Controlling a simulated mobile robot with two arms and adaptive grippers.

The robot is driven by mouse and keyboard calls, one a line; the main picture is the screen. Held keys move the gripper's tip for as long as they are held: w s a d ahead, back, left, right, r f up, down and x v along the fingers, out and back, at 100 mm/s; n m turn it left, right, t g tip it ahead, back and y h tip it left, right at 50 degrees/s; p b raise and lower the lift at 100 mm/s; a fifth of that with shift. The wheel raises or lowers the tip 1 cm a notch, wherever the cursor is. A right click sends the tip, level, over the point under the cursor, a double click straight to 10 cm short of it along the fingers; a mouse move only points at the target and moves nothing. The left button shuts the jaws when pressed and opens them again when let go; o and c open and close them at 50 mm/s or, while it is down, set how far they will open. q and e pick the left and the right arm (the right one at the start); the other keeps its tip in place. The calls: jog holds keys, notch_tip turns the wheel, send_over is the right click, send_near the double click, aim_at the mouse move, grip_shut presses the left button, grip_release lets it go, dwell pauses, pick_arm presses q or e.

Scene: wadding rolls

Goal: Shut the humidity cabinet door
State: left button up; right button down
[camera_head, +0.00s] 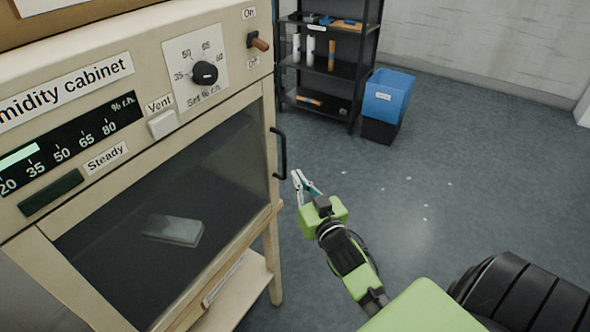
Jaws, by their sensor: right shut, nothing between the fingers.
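The humidity cabinet (225,62) is cream-coloured and fills the left side. Its door (160,205) has a dark glass pane in a cream frame and lies against or very near the cabinet front. I cannot tell whether a small gap is left. A black bar handle (284,153) stands out at the door's right edge. My right gripper (299,178) is shut and empty, a little right of and below the handle in the picture. Whether it touches the handle is not clear. My left gripper is out of view.
A pale block (173,230) shows through the glass. The cabinet has a Set dial (205,73), an On/Off toggle (259,41) and a Vent button (163,124). A dark shelf rack (333,68) and a blue bin (388,95) stand behind. The floor to the right is mostly clear.

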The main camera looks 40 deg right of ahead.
aim_at(283, 161)
jog(key=shift+x, duration=1.25)
jog(key=w, duration=0.2)
jog(key=shift+w+a+r+n+y+p, duration=0.1)
jog(key=shift+w+a+n+y+p, duration=0.2)
jog(key=shift+w+a+y, duration=0.1)
jog(key=shift+r, duration=0.25)
jog(key=shift+a+r, duration=0.1)
jog(key=shift+s, duration=0.1)
